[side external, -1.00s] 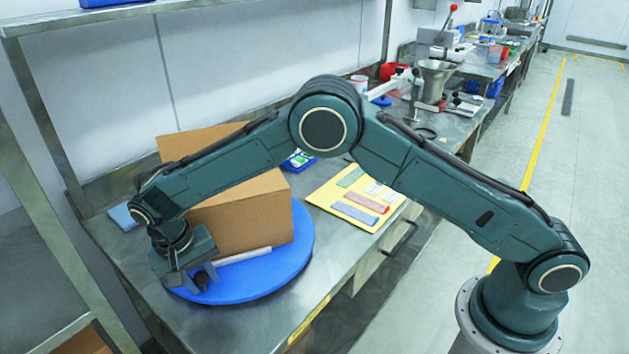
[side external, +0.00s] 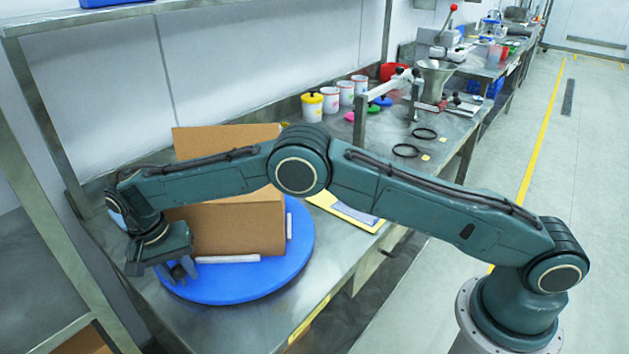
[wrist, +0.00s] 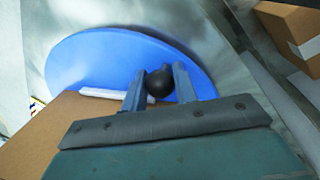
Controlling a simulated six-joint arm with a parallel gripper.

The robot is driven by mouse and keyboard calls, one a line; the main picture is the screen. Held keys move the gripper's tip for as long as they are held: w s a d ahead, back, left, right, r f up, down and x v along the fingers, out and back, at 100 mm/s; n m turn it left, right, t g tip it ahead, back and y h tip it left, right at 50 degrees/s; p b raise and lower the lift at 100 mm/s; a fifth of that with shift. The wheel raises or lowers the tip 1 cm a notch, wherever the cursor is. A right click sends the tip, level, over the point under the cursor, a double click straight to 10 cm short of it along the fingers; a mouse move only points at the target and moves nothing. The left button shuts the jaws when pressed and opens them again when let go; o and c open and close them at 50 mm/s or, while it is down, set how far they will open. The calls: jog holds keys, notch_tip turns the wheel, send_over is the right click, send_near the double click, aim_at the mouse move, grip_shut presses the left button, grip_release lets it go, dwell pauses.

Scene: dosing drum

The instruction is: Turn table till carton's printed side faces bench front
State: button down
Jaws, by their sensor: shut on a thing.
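The blue round turntable (side external: 240,290) lies on the metal bench and also fills the upper part of the wrist view (wrist: 75,55). A brown carton (side external: 240,228) stands on it; its side toward the side camera is plain, and white strips lie along its base. In the wrist view, small coloured marks (wrist: 35,106) show at the carton's left edge; I cannot tell if they are the print. My gripper (side external: 180,272) is at the turntable's left front rim, shut on a black round knob (wrist: 159,84), which sits between both fingers.
A yellow board (side external: 345,212) lies right of the turntable, partly behind my arm. Several white tubs (side external: 330,100) and two black rings (side external: 415,142) are farther back. A shelf post (side external: 45,120) stands close left. Another carton (wrist: 290,30) shows in the wrist view.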

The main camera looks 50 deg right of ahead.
jog(key=c, duration=1.4)
grip_release()
jog(key=shift+c, duration=0.2)
jog(key=shift+s+d, duration=0.1)
jog(key=shift+s, duration=0.1)
